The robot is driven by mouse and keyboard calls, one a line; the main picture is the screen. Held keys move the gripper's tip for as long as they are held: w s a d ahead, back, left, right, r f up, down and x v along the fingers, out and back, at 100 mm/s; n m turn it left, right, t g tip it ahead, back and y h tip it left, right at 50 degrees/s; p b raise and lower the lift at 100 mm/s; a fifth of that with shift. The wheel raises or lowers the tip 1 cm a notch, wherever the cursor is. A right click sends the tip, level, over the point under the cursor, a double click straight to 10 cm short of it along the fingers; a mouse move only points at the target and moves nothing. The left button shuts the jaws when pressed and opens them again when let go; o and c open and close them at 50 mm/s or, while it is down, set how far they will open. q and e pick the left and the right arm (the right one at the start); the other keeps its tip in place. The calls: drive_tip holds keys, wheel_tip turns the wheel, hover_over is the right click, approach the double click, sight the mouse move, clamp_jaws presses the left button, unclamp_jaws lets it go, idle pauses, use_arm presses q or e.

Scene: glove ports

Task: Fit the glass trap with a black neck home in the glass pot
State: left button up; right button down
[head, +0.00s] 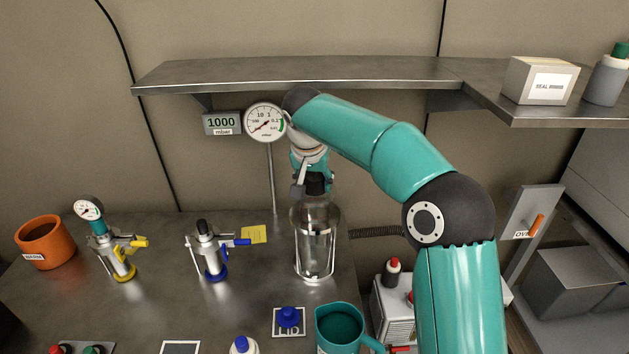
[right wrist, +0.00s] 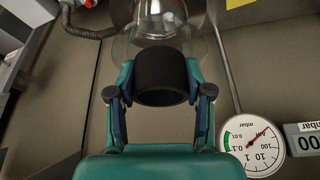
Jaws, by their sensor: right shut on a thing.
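The glass trap (head: 315,214) hangs upright in the head view, clear glass with a black neck (head: 316,184) on top. My right gripper (head: 312,177) comes down from above and is shut on that neck. In the right wrist view the neck (right wrist: 161,78) sits between the two fingers, with clear glass beyond it. The glass pot (head: 315,264) stands on the bench directly below, a clear cylinder with thin bright uprights. The two clear outlines overlap, so I cannot tell how deep the trap sits or whether it touches the pot. My left gripper is out of view.
A dial gauge (head: 265,122) on a thin post stands just behind and left. A metal shelf (head: 300,73) runs above. A teal mug (head: 340,328) and blue knob (head: 289,317) are in front.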

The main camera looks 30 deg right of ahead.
drive_tip(key=shift+f+b, duration=2.4)
drive_tip(key=shift+f, duration=0.9)
drive_tip(key=shift+c, duration=1.9)
unclamp_jaws()
drive_tip(key=shift+r, duration=0.1)
drive_tip(key=v, duration=1)
drive_tip(key=shift+s+a+r, duration=0.1)
drive_tip(key=shift+r, duration=0.15)
drive_tip(key=shift+s+a+r, duration=0.15)
drive_tip(key=shift+s+r, duration=0.05)
drive_tip(key=shift+r, duration=0.35)
